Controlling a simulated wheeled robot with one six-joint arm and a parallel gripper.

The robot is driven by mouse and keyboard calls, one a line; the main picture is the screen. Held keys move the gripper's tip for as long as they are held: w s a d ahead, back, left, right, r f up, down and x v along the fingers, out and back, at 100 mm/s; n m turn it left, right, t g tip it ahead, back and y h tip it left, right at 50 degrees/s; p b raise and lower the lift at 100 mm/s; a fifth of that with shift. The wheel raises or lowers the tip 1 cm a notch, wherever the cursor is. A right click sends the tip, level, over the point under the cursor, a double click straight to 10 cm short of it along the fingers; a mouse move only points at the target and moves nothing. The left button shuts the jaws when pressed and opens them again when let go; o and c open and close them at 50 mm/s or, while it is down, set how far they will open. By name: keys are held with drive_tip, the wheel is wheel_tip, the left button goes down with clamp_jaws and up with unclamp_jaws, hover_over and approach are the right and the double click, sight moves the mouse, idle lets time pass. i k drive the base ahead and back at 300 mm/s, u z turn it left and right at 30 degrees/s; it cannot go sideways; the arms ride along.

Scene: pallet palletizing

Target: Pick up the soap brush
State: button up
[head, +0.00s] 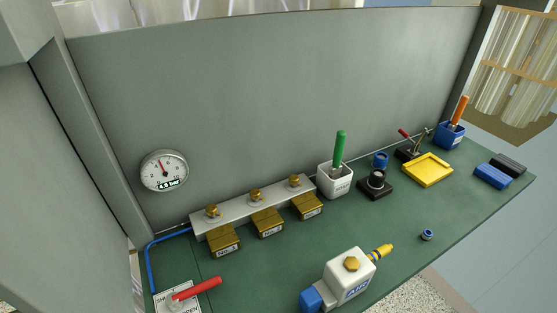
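The soap brush (340,148) shows as a green handle standing upright out of a white square cup (336,184). The lower end of the brush is hidden inside the cup. My gripper is not in view, so nothing shows of its state or where it is.
Left of the cup is a grey manifold with brass fittings and tagged brass blocks (267,222). Right are a black fixture (376,183), a yellow tray (428,169) and a blue cup (450,134) with an orange handle. A white-and-blue unit (349,275) stands in front.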

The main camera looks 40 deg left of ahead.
sight(335, 169)
drive_tip(key=u, duration=1.25)
drive_tip(key=k, duration=0.6)
drive_tip(key=u, duration=0.35)
drive_tip(key=i, duration=1)
drive_tip(key=u, duration=0.05)
